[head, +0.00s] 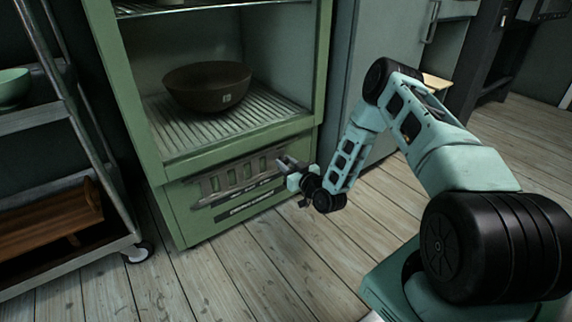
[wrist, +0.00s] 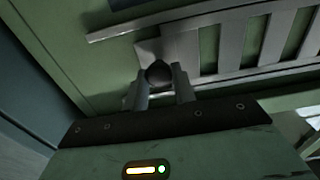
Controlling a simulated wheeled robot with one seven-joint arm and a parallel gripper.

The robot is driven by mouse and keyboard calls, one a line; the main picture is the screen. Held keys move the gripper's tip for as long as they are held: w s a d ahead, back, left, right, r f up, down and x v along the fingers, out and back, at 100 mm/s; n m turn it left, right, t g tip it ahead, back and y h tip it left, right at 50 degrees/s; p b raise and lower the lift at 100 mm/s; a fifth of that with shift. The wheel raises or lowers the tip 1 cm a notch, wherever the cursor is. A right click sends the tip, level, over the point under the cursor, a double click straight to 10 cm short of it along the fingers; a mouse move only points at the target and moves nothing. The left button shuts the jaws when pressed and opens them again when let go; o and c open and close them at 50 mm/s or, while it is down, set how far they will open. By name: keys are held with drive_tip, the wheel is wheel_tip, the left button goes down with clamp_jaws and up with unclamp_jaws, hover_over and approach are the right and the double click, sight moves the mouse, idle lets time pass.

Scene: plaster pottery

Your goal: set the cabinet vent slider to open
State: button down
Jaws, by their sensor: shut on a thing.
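The cabinet (head: 172,215) is green, with a grey slotted vent slider (head: 215,188) low on its front panel. The vent slider also shows in the wrist view (wrist: 226,48), with green between its slats. My gripper (head: 284,164) is at the right end of the slider in the head view. In the wrist view, my gripper (wrist: 162,80) is closed around a dark round knob (wrist: 158,72) at the end of the slider. The fingers hide the sides of the knob. In the head view the knob is hidden by my gripper.
A dark bowl (head: 207,88) stands on the ribbed shelf above the vent. A metal cart (head: 66,268) with a wooden rack and a green bowl (head: 13,88) stands at left. Dark label strips lie below the vent. The plank floor in front is clear.

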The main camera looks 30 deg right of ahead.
sight(286, 153)
drive_tip(key=shift+d, duration=1.5)
drive_tip(key=c, duration=1.1)
unclamp_jaws()
drive_tip(key=shift+c, duration=0.2)
drive_tip(key=s+p, duration=0.7)
drive_tip(key=s, duration=1)
drive_tip(key=shift+s+d+p, duration=0.2)
drive_tip(key=shift+d+p, duration=0.1)
drive_tip(key=shift+p, duration=0.05)
